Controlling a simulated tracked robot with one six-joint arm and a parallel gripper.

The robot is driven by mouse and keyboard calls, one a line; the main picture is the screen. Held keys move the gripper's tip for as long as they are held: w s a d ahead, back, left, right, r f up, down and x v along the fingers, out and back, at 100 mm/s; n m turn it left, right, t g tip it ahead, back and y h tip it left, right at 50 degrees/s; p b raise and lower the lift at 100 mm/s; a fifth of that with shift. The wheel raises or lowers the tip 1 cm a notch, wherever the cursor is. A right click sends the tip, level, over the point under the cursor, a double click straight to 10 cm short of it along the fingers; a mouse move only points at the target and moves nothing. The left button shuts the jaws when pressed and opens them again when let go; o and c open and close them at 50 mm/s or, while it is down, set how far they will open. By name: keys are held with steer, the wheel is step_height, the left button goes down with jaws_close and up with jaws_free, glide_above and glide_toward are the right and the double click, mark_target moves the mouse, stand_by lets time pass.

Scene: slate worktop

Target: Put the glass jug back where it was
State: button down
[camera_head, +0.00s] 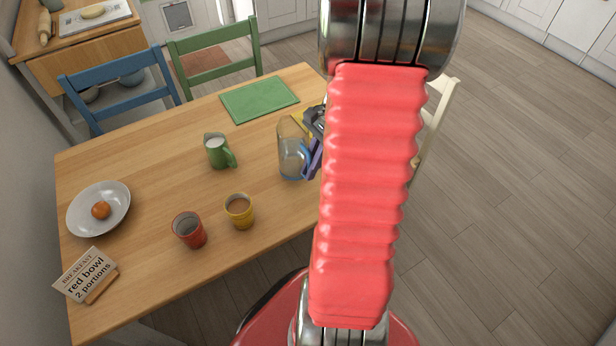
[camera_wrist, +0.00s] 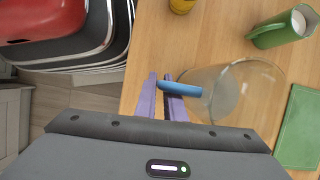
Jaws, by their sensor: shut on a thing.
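The clear glass jug (camera_head: 290,150) with a blue handle is upright near the right end of the wooden table, seen in the head view. It also shows in the wrist view (camera_wrist: 245,92). My gripper (camera_head: 312,158) is at the jug's right side, partly hidden behind my arm. In the wrist view its purple fingers (camera_wrist: 160,84) are shut on the blue handle (camera_wrist: 183,89). I cannot tell whether the jug's base touches the table or is slightly above it.
A green jug (camera_head: 217,150) holding something white, a yellow cup (camera_head: 239,211) and a red cup (camera_head: 189,230) stand to the left. A green mat (camera_head: 259,99) lies behind. A bowl (camera_head: 84,219) with an orange fruit and a sign (camera_head: 84,275) are farther left.

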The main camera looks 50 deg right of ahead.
steer(key=shift+f, duration=1.85)
steer(key=c, duration=1.8)
jaws_free()
steer(key=shift+f, duration=0.1)
steer(key=shift+c, duration=0.2)
steer(key=v, duration=1.2)
steer(key=shift+s, duration=0.1)
